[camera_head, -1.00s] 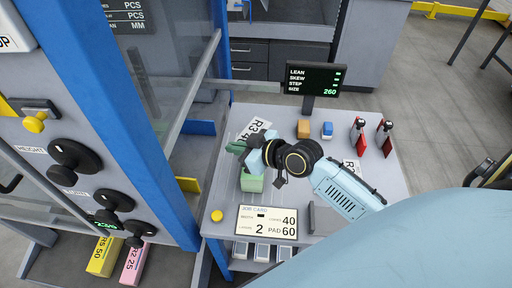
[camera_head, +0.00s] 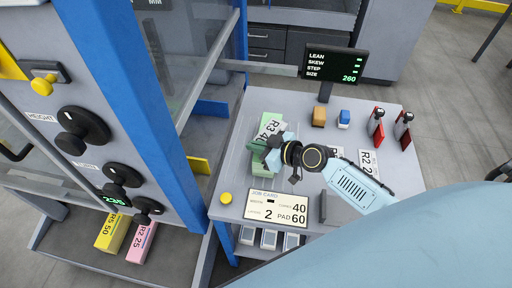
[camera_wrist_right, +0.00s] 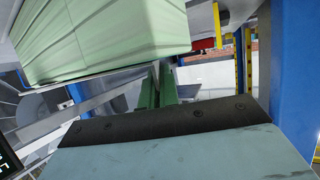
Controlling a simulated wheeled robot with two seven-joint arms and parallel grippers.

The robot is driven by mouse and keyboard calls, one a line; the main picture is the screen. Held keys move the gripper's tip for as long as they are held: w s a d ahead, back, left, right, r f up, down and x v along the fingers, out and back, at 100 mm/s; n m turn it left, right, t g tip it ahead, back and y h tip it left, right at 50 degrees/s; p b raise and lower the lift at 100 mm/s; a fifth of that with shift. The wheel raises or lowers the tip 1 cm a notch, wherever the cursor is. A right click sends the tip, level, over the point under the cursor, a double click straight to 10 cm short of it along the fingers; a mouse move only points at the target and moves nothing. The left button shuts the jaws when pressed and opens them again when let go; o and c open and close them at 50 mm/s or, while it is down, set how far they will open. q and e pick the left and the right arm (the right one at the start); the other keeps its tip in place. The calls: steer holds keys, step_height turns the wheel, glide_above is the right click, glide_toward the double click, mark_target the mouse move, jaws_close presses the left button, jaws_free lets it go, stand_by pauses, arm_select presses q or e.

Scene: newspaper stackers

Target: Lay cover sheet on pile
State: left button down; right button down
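No cover sheet or newspaper pile can be made out. My right gripper (camera_head: 260,148), with dark green fingers, is over the left part of the grey table (camera_head: 232,170). A pale green block (camera_head: 264,119) shows just behind it, at a white R3 40 label (camera_head: 274,128). In the right wrist view a large pale green block (camera_wrist_right: 100,40) fills the upper left. The green fingers (camera_wrist_right: 158,90) show close together below its edge; whether they grip anything is unclear. My left gripper is out of view.
A job card (camera_head: 276,206) and yellow button (camera_head: 226,198) are at the table's front. The blue-framed stacker (camera_head: 160,110) stands left. A screen (camera_head: 333,65) rises at the back.

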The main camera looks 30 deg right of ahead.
steer(key=shift+f, duration=0.15)
steer(key=c, duration=1.6)
jaws_free()
steer(key=shift+c, duration=0.2)
steer(key=shift+r, duration=0.3)
steer(key=v, duration=1.2)
steer(key=shift+f, duration=0.15)
